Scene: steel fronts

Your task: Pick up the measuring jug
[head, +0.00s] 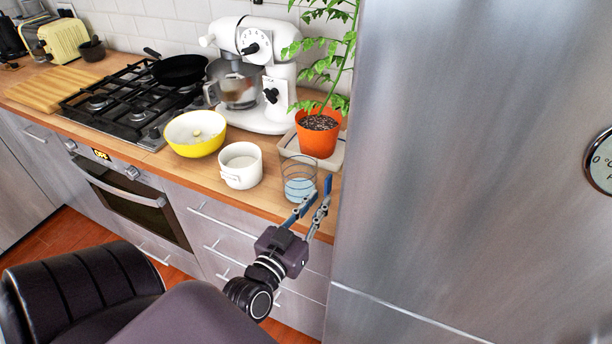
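The measuring jug (299,181) is a clear glass vessel with markings and a bluish lower part. It stands upright on the wooden counter near the front edge, beside the steel fridge. My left gripper (312,199) reaches up to it from the front. My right gripper is not in view.
A white pot (241,166) and a yellow bowl (195,133) stand left of the jug. An orange plant pot (318,134) on a tray and a white stand mixer (270,70) are behind. The fridge (450,170) closes off the right side.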

